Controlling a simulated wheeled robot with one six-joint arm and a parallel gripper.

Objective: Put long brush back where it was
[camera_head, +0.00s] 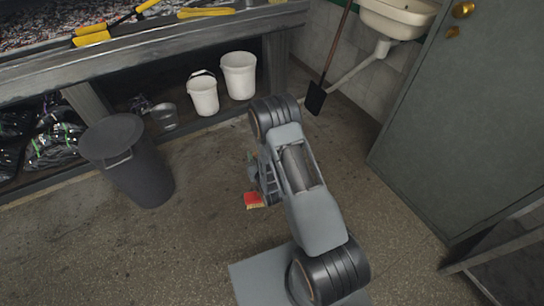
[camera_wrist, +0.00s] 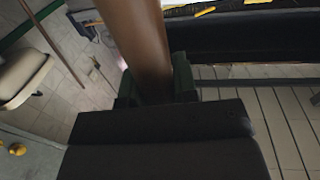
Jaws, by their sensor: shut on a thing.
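A thick brown handle (camera_wrist: 138,40), which I take to be the long brush's, fills the upper middle of the wrist view. My gripper (camera_wrist: 156,88) is shut on it, with a dark green finger on each side. In the head view a red brush head with pale yellow bristles (camera_head: 254,200) shows low beside my arm, close to or on the floor; I cannot tell whether it touches. The rest of the brush and most of my gripper are hidden behind my arm there.
A shovel (camera_head: 316,97) leans near the sink (camera_head: 398,18). White buckets (camera_head: 238,76) and a metal pail (camera_head: 165,117) stand under the grill counter (camera_head: 150,48). A dark bin (camera_head: 135,165) stands left. A grey-green door (camera_head: 465,120) is at right. Floor (camera_head: 200,235) between is clear.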

